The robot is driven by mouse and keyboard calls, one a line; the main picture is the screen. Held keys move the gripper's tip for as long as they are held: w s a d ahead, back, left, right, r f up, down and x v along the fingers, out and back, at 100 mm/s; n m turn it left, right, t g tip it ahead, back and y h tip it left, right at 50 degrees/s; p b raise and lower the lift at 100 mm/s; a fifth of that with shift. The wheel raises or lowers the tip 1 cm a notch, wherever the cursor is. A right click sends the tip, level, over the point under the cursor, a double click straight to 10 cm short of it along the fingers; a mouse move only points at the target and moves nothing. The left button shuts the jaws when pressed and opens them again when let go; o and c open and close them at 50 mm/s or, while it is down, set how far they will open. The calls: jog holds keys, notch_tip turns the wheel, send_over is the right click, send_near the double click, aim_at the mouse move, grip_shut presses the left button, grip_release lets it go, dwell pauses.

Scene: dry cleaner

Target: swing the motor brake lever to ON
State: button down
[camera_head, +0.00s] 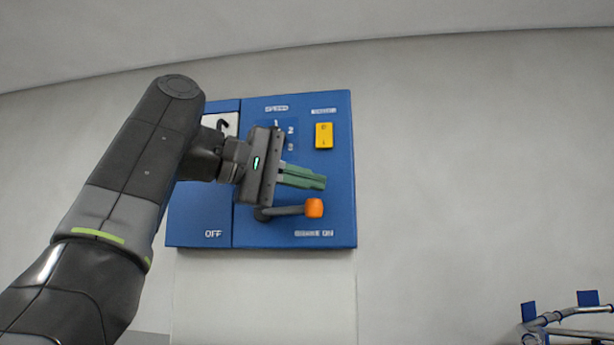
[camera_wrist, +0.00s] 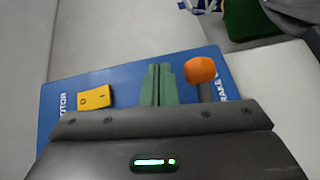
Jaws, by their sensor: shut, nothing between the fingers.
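The brake lever has an orange knob (camera_head: 314,208) on a grey shaft that points right, nearly level, from a dark pivot at the lower middle of the blue panel (camera_head: 340,170). Lettering that seems to read "BRAKE ON" sits just below the knob. My gripper (camera_head: 322,183) is shut and empty, its green fingers just above the lever in the head view. In the wrist view, the shut fingers (camera_wrist: 161,68) lie left of the orange knob (camera_wrist: 199,70), with a small gap. My gripper body partly hides the panel's middle and the pivot.
A yellow switch (camera_head: 324,135) is at the panel's upper right and also shows in the wrist view (camera_wrist: 94,98). An "OFF" label (camera_head: 213,234) is at lower left. A metal rail frame (camera_head: 566,318) stands at the lower right. The wall right of the panel is clear.

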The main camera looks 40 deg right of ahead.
dwell(0.4)
jog(key=b+v, duration=0.1)
jog(key=v, duration=1.2)
jog(key=shift+a, duration=0.4)
jog(key=shift+d, duration=0.1)
dwell(0.5)
jog(key=r+x, duration=0.1)
jog(key=x, duration=0.6)
jog(key=shift+d+f, duration=0.25)
jog(key=shift+f, duration=0.25)
jog(key=shift+a, duration=0.1)
dwell(0.3)
